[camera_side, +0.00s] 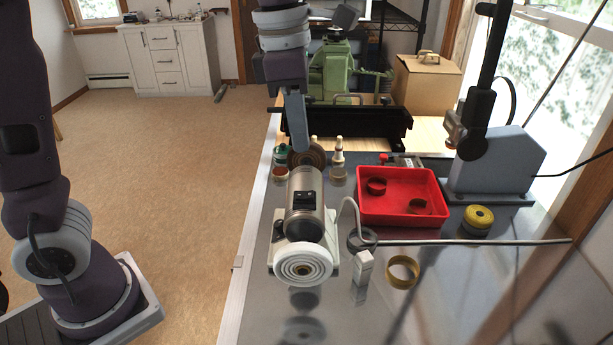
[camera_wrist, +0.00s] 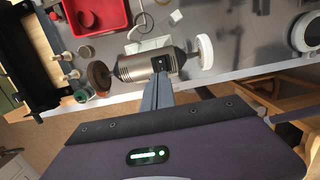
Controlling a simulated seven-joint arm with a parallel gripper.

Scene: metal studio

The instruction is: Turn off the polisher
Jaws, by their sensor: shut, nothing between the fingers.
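The polisher (camera_side: 303,221) is a silver cylindrical motor on the metal bench, with a white wheel (camera_side: 301,264) at the near end and a brown wheel (camera_side: 316,157) at the far end. A dark switch (camera_side: 305,200) sits on its body; whether it is on or off is too small to tell. My gripper (camera_side: 302,148) is shut and empty, pointing down near the polisher's far end in the side view. In the wrist view my gripper (camera_wrist: 160,77) overlaps the edge of the polisher body (camera_wrist: 134,66), close below the switch (camera_wrist: 161,64). I cannot tell whether they touch.
A red tray (camera_side: 448,184) with round pieces stands to the right. A yellow roll (camera_side: 477,219), a brass ring (camera_side: 402,271), a white block (camera_side: 363,267) and small bottles (camera_side: 339,157) stand around the polisher. A black metal machine (camera_side: 352,122) is behind. The bench's left edge is close.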

